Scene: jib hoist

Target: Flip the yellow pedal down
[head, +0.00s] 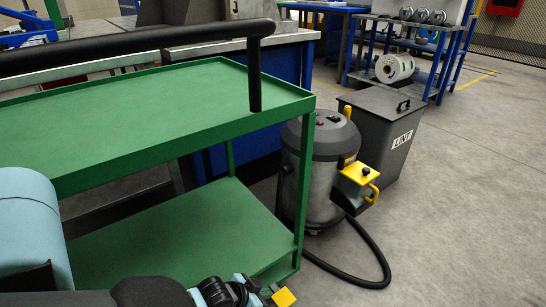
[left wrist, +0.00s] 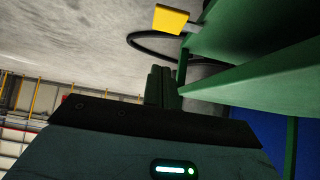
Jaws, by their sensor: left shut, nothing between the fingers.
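The yellow pedal (head: 285,297) is a small flat plate low by the near right leg of the green cart (head: 171,144), at the bottom edge of the head view. In the left wrist view the pedal (left wrist: 171,19) sticks out beside the cart's lower shelf on a short grey piece. My left gripper (head: 265,294) is close to the pedal's left in the head view, partly cut off. In the left wrist view its fingers (left wrist: 161,86) are shut and empty, with a gap in the picture between them and the pedal. My right gripper is not in view.
A grey vacuum (head: 316,170) with a yellow-topped box (head: 360,178) stands behind the cart, its black hose (head: 375,250) looping on the floor. A grey LINT bin (head: 385,130) stands beside it. The cart's black handle (head: 140,42) crosses above. Floor at the right is clear.

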